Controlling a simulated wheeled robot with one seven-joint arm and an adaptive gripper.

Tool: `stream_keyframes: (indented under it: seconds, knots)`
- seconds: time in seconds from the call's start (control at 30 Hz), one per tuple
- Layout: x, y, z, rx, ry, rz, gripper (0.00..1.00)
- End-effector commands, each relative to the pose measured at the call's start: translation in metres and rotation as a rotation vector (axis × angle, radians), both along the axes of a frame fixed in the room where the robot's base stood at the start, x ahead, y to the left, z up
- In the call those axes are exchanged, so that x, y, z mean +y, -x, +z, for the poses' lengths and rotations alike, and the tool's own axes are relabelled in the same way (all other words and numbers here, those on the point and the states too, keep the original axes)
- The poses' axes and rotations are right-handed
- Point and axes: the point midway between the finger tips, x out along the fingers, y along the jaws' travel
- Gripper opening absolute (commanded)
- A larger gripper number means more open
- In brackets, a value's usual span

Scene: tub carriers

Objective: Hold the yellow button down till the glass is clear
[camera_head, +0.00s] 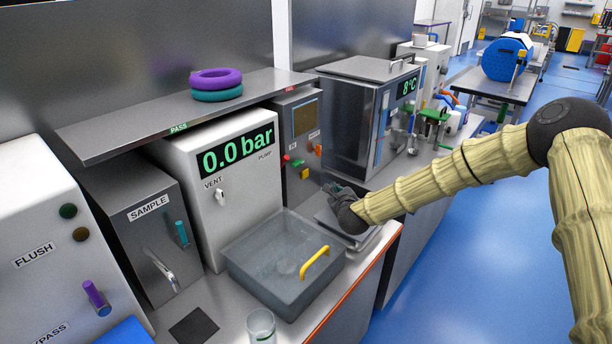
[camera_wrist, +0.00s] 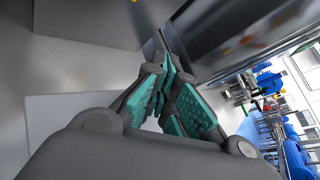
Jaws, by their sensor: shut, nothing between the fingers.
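The yellow button (camera_head: 305,173) is low on the front of a grey cabinet (camera_head: 284,137), below a red, a green and an orange control. A dark brown, murky window (camera_head: 306,118) is set high in the same front. My gripper (camera_head: 334,189) is in front of and to the right of the yellow button, low over the bench, apart from it in the picture. In the wrist view my gripper (camera_wrist: 164,66) shows its teal finger pads together with nothing between them. The button cannot be made out in the wrist view.
A clear tub (camera_head: 285,280) with a yellow handle stands left of my gripper, with a drinking glass (camera_head: 261,326) near the front edge. A white pump box (camera_head: 222,178) reads 0.0 bar. A steel cabinet (camera_head: 350,110) reading 8°C stands behind. A shelf (camera_head: 150,125) overhangs the left boxes.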

Motion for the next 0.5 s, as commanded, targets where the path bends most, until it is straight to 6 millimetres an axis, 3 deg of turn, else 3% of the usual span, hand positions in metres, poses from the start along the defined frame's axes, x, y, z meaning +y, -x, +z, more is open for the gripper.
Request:
stream_keyframes:
  seconds: [0.5]
  knots:
    - [0.045,-0.032,0.002,-0.001,0.002,0.001,0.00]
